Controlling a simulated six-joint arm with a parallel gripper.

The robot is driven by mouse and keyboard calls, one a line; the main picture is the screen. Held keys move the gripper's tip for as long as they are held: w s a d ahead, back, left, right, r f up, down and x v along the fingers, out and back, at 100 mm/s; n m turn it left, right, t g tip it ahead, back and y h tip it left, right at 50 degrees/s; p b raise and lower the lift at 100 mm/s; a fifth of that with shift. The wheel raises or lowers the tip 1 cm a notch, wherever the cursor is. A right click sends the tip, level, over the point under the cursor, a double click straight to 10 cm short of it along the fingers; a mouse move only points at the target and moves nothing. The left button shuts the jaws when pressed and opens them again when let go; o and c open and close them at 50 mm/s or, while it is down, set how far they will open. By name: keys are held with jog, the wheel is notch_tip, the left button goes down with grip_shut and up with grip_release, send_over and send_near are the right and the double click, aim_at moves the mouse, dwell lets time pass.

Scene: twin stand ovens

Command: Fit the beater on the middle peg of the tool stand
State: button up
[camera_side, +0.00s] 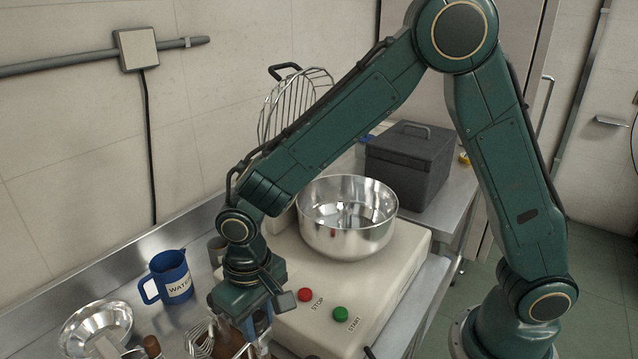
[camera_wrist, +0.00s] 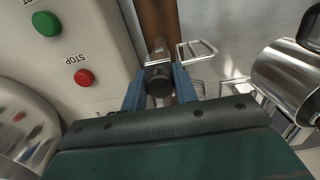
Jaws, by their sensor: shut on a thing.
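My gripper (camera_wrist: 158,88) is shut on a dark round-ended hub (camera_wrist: 159,84), which seems to be the top of the beater. A bright metal part (camera_wrist: 158,50) shows just beyond it; the rest of the beater is hidden. In the side view my gripper (camera_side: 258,328) is low at the bottom edge, in front of the mixer. A brown wooden piece (camera_side: 229,338), perhaps the tool stand, is beside it, with a wire whisk (camera_side: 201,342) to its left. A brown strip (camera_wrist: 158,18) lies beyond the hub in the wrist view. The middle peg cannot be made out.
The cream mixer base (camera_side: 385,285), with a red stop button (camera_side: 305,295) and green start button (camera_side: 340,313), carries a steel bowl (camera_side: 347,235). A blue water jug (camera_side: 173,283) and small bowl (camera_side: 97,325) stand left. A steel vessel (camera_wrist: 280,82) is right in the wrist view.

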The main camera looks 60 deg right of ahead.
jog(key=shift+f, duration=1.3)
dwell(0.7)
jog(key=o, duration=1.2)
jog(key=shift+c, duration=0.2)
notch_tip(320, 180, up, 14)
jog(key=shift+f, duration=0.1)
dwell(0.4)
